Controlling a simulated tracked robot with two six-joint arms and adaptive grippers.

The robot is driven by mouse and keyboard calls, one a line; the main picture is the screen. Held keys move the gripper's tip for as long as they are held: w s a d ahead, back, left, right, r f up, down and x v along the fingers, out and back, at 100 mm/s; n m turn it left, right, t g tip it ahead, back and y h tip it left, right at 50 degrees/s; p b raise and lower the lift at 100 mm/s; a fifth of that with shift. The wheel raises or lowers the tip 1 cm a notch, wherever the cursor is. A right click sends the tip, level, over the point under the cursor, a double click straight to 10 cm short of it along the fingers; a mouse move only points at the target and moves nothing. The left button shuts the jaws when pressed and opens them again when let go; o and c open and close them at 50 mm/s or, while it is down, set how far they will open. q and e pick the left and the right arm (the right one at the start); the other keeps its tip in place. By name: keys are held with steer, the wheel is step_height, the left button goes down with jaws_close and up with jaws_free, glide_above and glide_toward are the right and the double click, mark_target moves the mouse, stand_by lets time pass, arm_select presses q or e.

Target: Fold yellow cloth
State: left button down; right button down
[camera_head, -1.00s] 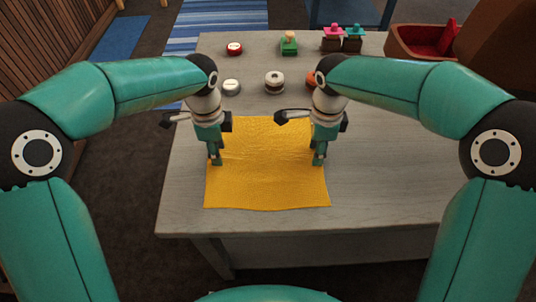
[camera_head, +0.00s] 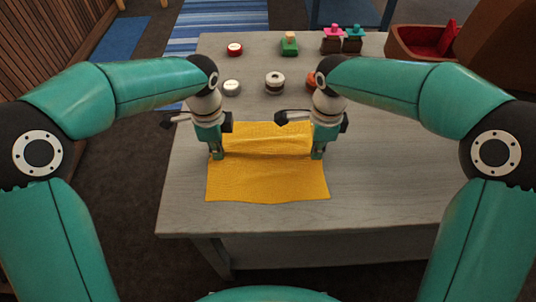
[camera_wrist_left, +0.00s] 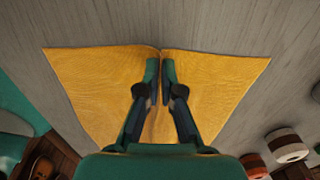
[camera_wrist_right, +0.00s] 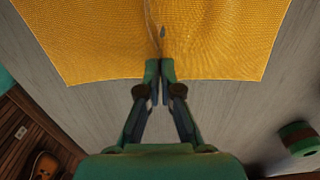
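The yellow cloth (camera_head: 267,183) lies on the grey table near its front edge, with a raised ridge across its middle. My left gripper (camera_head: 217,157) is shut on the cloth at the left end of the ridge. My right gripper (camera_head: 317,157) is shut on it at the right end. In the left wrist view the cloth (camera_wrist_left: 95,80) puckers between the closed fingertips (camera_wrist_left: 160,68). In the right wrist view a crease in the cloth (camera_wrist_right: 90,40) runs from the closed fingertips (camera_wrist_right: 160,68).
An open brown case (camera_head: 400,43) is at the back right. The table right of the cloth is clear.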

steer(key=shift+s, duration=0.1)
